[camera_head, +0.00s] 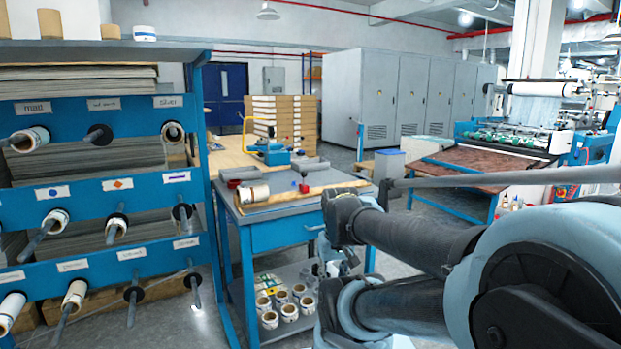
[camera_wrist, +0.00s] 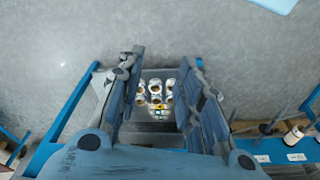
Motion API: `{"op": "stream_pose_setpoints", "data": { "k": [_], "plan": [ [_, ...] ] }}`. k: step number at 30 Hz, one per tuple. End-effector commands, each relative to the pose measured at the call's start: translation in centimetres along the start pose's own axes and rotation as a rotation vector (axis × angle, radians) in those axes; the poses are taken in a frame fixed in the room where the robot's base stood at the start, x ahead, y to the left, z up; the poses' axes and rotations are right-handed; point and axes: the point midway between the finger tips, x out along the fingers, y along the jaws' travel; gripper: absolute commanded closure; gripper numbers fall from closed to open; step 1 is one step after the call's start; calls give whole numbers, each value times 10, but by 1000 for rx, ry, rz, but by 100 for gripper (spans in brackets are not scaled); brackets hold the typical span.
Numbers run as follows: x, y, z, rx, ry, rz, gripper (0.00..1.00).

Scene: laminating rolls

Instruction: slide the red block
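A small red block (camera_head: 234,184) is on the blue work table (camera_head: 264,238), at the left end of a wooden bar (camera_head: 310,192) and behind a white roll (camera_head: 254,194). A second small red piece (camera_head: 305,187) with a blue top is farther right along the bar; I cannot tell which is the task's block. My gripper (camera_wrist: 163,58) is open, with its two fingers spread and nothing between the tips. It points down in the wrist view, above the table's lower shelf. No red block shows in the wrist view.
Several rolls (camera_head: 290,312) stand on the table's lower shelf, also in the wrist view (camera_wrist: 155,88). A blue rack (camera_head: 105,182) with protruding rods and rolls stands at the left. Grey floor lies to the right.

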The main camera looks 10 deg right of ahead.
Motion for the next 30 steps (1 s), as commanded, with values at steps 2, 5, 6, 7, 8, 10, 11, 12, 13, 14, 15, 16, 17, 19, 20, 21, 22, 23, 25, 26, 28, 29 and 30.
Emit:
{"op": "stream_pose_setpoints", "data": {
  "k": [2,5,6,7,8,10,11,12,13,14,15,16,17,19,20,21,22,23,25,26,28,29,30],
  "plan": [
    [0,0,0,0,0,0,67],
    [0,0,0,0,0,0,67],
    [0,0,0,0,0,0,62],
    [0,0,0,0,0,-1,55],
    [-3,0,3,-1,7,-2,54],
    [-7,-2,5,-3,15,-12,54],
    [-7,-4,2,-6,18,-21,54],
    [-8,-6,-2,-12,23,-34,54],
    [-8,-9,-7,-16,27,-48,54],
    [-9,-12,-12,-23,33,-64,54],
    [-10,-17,-20,-32,42,-89,54],
    [-12,-21,-27,-40,51,-110,54],
    [-13,-24,-33,-49,61,-131,54],
    [-16,-33,-52,-70,91,-185,54],
    [-18,-37,-59,-78,104,-207,54],
    [-20,-41,-70,-90,123,-237,54],
    [-21,-44,-78,-98,139,-258,54],
    [-23,-47,-87,-106,156,-279,54],
    [-26,-53,-106,-125,195,-326,54],
    [-28,-55,-115,-131,213,-345,54],
    [-31,-59,-135,-147,259,-387,54],
    [-33,-60,-144,-153,279,-404,54],
    [-35,-61,-156,-161,307,-427,54]
  ]
}}
